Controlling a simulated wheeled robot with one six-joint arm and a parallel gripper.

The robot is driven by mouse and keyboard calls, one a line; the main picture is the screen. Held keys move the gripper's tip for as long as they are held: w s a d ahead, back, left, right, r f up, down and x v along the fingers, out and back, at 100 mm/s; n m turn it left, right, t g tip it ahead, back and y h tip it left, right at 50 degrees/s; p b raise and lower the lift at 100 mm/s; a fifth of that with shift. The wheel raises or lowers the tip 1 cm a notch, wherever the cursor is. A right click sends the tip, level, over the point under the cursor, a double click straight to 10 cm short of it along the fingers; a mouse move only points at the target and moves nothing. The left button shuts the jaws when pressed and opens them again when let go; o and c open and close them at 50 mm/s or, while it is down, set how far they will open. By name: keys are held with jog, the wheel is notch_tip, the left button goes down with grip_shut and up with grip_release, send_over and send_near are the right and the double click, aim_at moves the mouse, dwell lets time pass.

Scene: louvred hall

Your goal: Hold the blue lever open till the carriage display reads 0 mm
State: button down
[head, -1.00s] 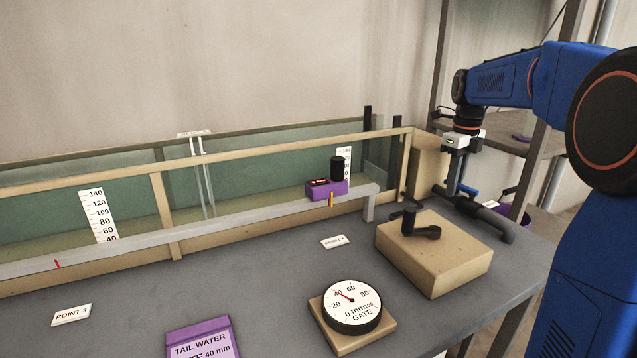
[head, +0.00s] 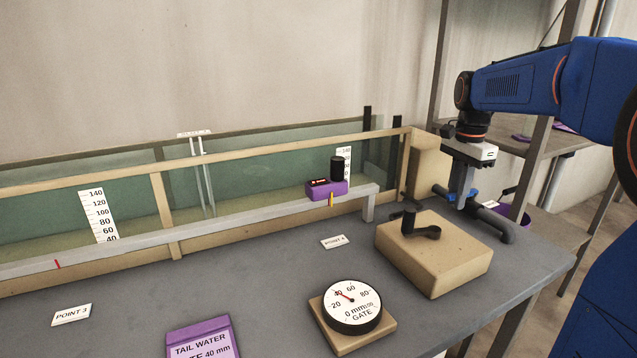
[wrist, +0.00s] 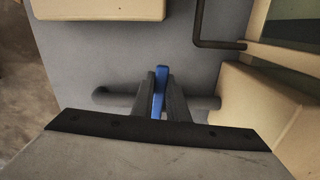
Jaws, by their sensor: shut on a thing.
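The blue lever (wrist: 160,86) shows in the wrist view between the two fingers of my gripper (wrist: 160,98), which is shut on it. The lever lies crosswise to the grey pipe (wrist: 206,102). In the head view my gripper (head: 461,200) is down at the pipe (head: 498,232) at the table's right end, hiding most of the lever. The purple carriage (head: 336,190) sits on the pale rail along the flume. Its dark display (head: 319,183) shows small red characters that I cannot read.
A tan block (head: 440,262) with a black crank (head: 420,231) stands in front of my gripper. A round gate dial (head: 352,306) and a purple tail water sign (head: 203,341) are nearer. The glass flume (head: 110,190) runs along the back. A purple bucket (head: 518,215) is beyond the table's right end.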

jog(key=shift+s+d+n, duration=0.2)
jog(key=shift+s+n, duration=0.15)
jog(key=shift+n, duration=0.25)
jog(key=c, duration=1.6)
grip_release()
jog(key=shift+c, duration=0.2)
jog(key=shift+w, duration=0.1)
jog(key=shift+r, duration=3.5)
notch_tip(320, 180, up, 17)
jog(key=shift+r, duration=0.2)
